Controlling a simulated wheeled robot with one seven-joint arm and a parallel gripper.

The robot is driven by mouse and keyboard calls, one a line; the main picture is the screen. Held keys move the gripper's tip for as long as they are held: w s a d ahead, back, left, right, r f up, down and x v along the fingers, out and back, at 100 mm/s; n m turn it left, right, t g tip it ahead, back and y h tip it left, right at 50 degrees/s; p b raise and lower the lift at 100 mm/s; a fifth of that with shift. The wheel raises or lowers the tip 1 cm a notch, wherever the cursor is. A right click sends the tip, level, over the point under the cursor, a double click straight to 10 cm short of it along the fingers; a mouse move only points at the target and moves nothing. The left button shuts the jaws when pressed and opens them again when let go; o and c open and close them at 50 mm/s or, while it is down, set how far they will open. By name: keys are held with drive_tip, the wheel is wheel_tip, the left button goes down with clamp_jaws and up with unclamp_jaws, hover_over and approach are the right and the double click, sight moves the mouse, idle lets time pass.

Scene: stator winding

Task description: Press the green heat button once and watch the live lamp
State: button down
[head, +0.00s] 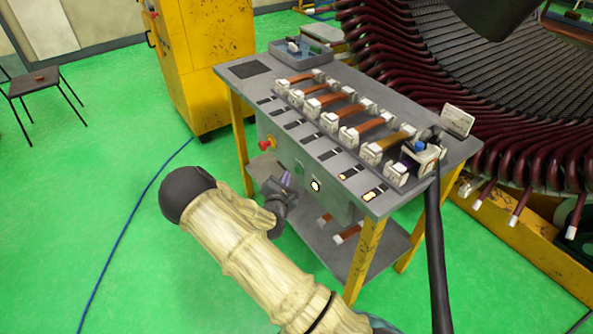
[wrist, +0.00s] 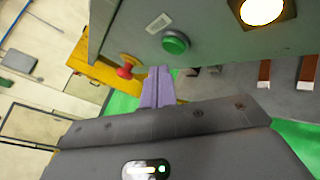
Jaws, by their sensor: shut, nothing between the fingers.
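The green button (wrist: 176,43) sits on the bench's grey front panel in the wrist view, below a small white label. A round lamp (wrist: 262,11) in a dark square frame glows pale yellow to its right. The lit lamp (head: 316,185) also shows on the front panel in the head view. My gripper (wrist: 158,70) has its purple fingers shut together with nothing between them. The fingertips appear just below and left of the green button; I cannot tell whether they touch the panel. In the head view my gripper (head: 287,178) is in front of the panel, partly hidden by my arm.
A red knob on a yellow box (wrist: 125,72) is close left of my fingers. A lower shelf (head: 325,245) holds bars. A blue cable (head: 125,225) crosses the green floor.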

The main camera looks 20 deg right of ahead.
drive_tip(key=a, duration=0.2)
drive_tip(key=s+a, duration=0.1)
drive_tip(key=a, duration=0.1)
drive_tip(key=shift+s, duration=0.15)
idle(0.8)
